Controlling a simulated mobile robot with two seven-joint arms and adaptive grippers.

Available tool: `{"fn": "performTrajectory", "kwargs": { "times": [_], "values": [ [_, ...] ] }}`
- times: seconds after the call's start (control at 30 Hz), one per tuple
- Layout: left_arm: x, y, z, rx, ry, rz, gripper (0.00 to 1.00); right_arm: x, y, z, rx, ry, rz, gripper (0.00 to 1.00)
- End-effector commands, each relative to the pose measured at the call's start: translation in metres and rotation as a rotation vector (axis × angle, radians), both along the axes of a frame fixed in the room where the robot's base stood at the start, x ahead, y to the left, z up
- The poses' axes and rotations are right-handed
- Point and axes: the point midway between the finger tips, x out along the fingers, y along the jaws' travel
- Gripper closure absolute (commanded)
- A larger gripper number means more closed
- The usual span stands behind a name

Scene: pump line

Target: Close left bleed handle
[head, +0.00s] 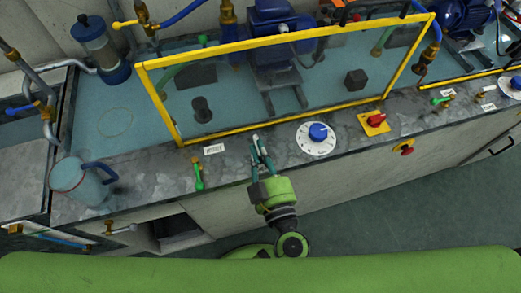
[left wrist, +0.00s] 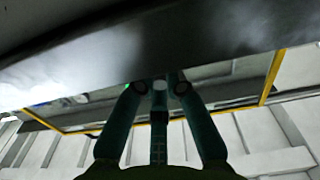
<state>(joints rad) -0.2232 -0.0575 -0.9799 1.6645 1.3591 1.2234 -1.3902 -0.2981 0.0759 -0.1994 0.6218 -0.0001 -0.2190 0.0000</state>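A small green handle (head: 199,175) sits on the front ledge of the pump bench, left of my gripper. It runs roughly front to back. A second green-handled valve (head: 440,99) sits on the ledge further right. I cannot read the labels, so which is the left bleed handle rests on position only. My left gripper (head: 259,142) is over the front ledge, right of the nearer green handle and apart from it. Its two fingers are a little apart, with nothing seen between them; they also show in the left wrist view (left wrist: 158,88). My right gripper is not in view.
A yellow-framed clear guard (head: 290,38) stands behind the ledge. A blue-knobbed dial (head: 318,133) and a red switch on a yellow plate (head: 375,121) are right of my gripper. A clear jug (head: 75,180) stands at the left end. A label plate (head: 214,149) lies behind the nearer handle.

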Motion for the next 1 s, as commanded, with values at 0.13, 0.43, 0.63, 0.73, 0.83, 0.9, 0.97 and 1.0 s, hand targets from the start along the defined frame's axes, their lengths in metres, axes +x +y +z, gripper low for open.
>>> {"fn": "performTrajectory", "kwargs": {
  "times": [0.13,0.43,0.63,0.73,0.83,0.9,0.97,1.0],
  "values": [
    [0.000,0.000,0.001,0.001,0.002,-0.008,1.00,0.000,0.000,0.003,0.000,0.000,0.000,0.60],
    [-0.002,0.004,0.006,0.006,0.006,-0.133,1.00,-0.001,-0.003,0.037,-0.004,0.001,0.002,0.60],
    [-0.002,0.008,0.005,0.007,0.006,-0.287,1.00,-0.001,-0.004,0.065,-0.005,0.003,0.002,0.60],
    [-0.002,0.009,0.004,0.007,0.007,-0.366,1.00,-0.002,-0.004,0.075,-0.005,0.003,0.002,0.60],
    [-0.001,0.011,0.002,0.005,0.007,-0.439,1.00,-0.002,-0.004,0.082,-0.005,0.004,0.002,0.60],
    [-0.001,0.012,0.001,0.006,0.006,-0.486,1.00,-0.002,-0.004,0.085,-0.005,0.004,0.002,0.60],
    [-0.001,0.012,0.001,0.005,0.005,-0.523,1.00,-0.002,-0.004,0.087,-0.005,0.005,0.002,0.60],
    [-0.001,0.013,0.000,0.005,0.006,-0.544,1.00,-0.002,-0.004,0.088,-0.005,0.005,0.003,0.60]
  ]
}}
